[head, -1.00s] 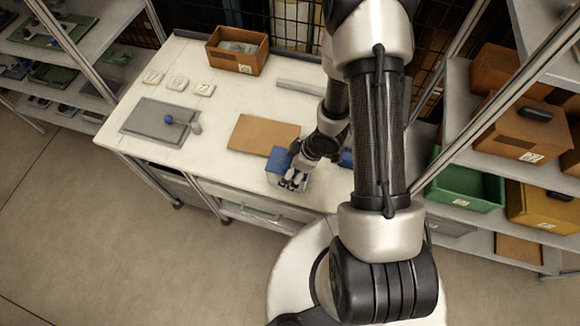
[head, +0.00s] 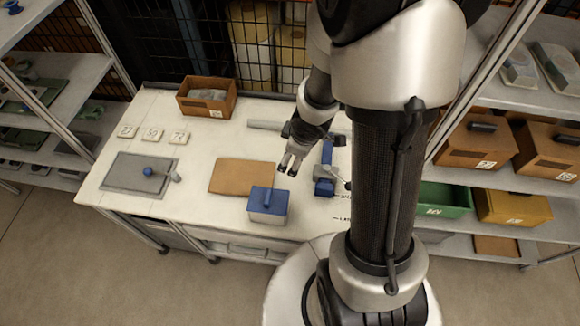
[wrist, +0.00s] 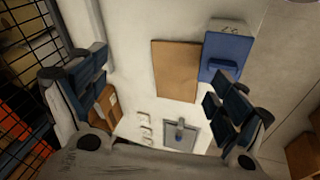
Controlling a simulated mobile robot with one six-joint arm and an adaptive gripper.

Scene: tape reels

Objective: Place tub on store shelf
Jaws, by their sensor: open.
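The tub (head: 268,205) is a pale box with a blue lid and a raised blue handle. It stands on the white table near the front edge, beside a brown board. In the wrist view the tub (wrist: 222,58) shows at the upper right with a number on its pale side, partly near my right finger. My gripper (head: 290,165) is open and empty, above the table, behind and slightly right of the tub and apart from it. In the wrist view both fingers of my gripper (wrist: 155,90) are spread wide. Shelves (head: 490,235) with several bins stand at the right.
The brown board (head: 240,176), a grey mat (head: 140,175) with a blue-knobbed tool, number cards (head: 152,135), a brown crate (head: 207,98) and a blue device (head: 325,170) are on the table. A green bin (head: 445,198) and a yellow bin (head: 513,207) sit on the right shelves.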

